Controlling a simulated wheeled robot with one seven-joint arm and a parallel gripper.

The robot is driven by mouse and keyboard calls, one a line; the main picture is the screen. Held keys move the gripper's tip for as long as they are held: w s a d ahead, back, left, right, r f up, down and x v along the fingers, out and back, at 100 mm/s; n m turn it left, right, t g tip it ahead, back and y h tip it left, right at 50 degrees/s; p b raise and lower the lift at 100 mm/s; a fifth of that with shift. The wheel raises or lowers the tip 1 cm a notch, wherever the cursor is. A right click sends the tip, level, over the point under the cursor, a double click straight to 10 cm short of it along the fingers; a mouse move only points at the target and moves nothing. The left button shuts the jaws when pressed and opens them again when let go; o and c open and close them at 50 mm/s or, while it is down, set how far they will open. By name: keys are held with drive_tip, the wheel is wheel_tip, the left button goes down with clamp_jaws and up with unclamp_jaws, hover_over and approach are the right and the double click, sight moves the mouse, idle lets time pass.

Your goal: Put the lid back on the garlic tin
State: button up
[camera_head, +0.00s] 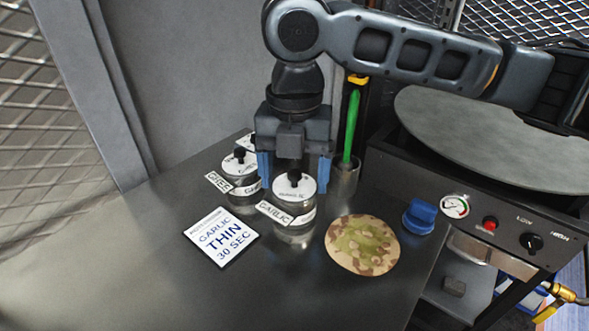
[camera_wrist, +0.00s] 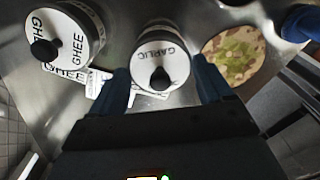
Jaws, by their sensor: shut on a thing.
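The garlic tin (camera_head: 293,233) is a metal tin with a white band, standing on the steel counter with a GARLIC tag at its front. Its white lid (camera_head: 294,186), with a black knob, is at the tin's mouth; whether it is fully seated I cannot tell. The lid, lettered GARLIC, also shows in the wrist view (camera_wrist: 163,50). My gripper (camera_head: 295,172) reaches down from above with its blue fingers on either side of the lid, shut on it. The fingertips are partly hidden behind the lid and tin in the head view.
A lidded ghee tin (camera_head: 241,181) stands close on the left. A metal cup (camera_head: 344,180) with a green-handled tool stands behind right. The front-left counter is clear.

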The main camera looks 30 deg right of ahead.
idle(0.3)
drive_tip(key=o, duration=0.9)
drive_tip(key=shift+o, duration=0.2)
drive_tip(key=shift+r, duration=0.1)
drive_tip(key=shift+r+p, duration=3.05)
drive_tip(key=shift+r, duration=0.35)
clamp_jaws()
drive_tip(key=shift+f, duration=0.15)
